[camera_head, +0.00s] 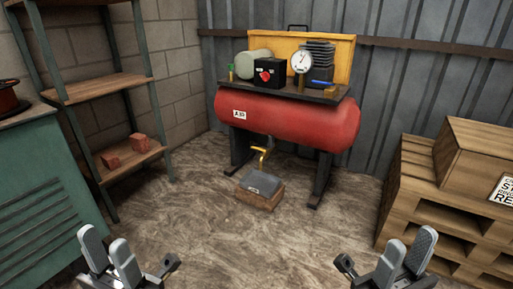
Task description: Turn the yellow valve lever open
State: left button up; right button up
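The yellow valve lever (263,154) hangs under the middle of a red air tank (290,118), on a short pipe, just above a small grey-topped wooden block (261,190). Its exact angle is hard to tell because it is small. My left gripper (104,237) is at the lower left, empty, with its two fingers apart. My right gripper (409,240) is at the lower right, also empty with its fingers apart. Both are well short of the lever and touch nothing.
The tank stands on dark legs (322,178) and carries a black box with a red knob (265,76) and a gauge (302,62). A shelf (105,87) and green cabinet (35,190) stand left, wooden pallets and a crate (480,150) right.

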aim_at(264, 150)
jog(key=z, duration=0.1)
jog(key=i, duration=1.05)
jog(key=z, duration=0.75)
jog(key=i, duration=0.5)
jog(key=z, duration=0.2)
